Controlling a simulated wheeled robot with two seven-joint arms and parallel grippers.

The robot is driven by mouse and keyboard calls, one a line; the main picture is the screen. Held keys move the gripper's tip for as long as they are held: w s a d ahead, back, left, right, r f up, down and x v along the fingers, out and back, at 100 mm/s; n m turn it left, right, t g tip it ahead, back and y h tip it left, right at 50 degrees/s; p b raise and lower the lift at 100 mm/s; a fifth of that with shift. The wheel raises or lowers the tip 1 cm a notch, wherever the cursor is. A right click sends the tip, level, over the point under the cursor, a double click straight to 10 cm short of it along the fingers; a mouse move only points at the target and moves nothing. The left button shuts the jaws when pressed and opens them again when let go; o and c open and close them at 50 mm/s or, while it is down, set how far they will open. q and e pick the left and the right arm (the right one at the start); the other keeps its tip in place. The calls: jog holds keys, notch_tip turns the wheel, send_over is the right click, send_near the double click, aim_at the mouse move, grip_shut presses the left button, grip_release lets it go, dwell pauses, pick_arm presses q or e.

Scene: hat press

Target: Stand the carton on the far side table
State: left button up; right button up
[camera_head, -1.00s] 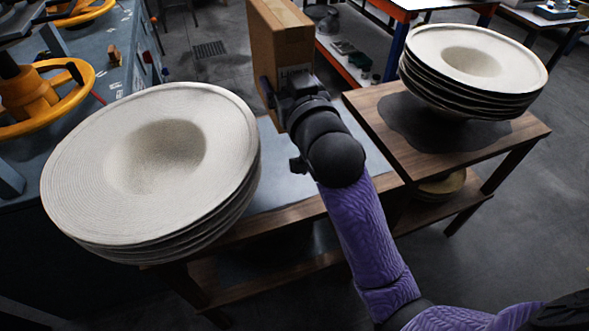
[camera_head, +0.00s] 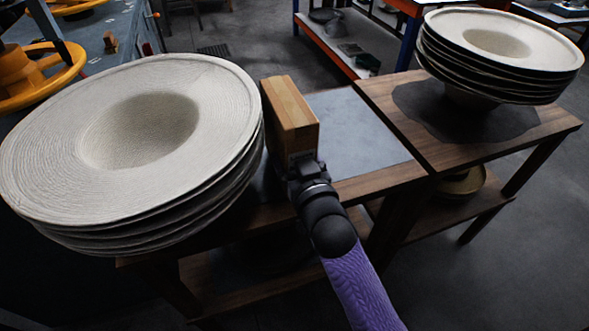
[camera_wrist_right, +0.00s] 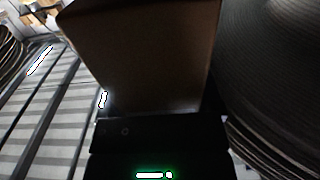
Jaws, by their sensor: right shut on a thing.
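The brown cardboard carton (camera_head: 288,106) is held over the left edge of the grey panel (camera_head: 352,132) in the wooden side table, right beside a hat stack. My right gripper (camera_head: 306,172) is shut on the carton at its near end. The carton fills the upper middle of the right wrist view (camera_wrist_right: 145,50). The gripper hides part of its near end, and I cannot tell whether its underside touches the table. My left gripper is not in view.
A tall stack of pale straw hats (camera_head: 140,120) stands close on the left. Another hat stack (camera_head: 497,45) stands on the right wooden table (camera_head: 425,135). The grey panel is bare to the carton's right. A workbench with orange wheels (camera_head: 40,75) is at the back left.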

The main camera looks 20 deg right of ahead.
notch_tip(320, 180, down, 2)
jog(key=shift+f, duration=0.15)
jog(key=shift+r, duration=0.25)
jog(key=o, duration=1.2)
jog(key=shift+f, duration=0.15)
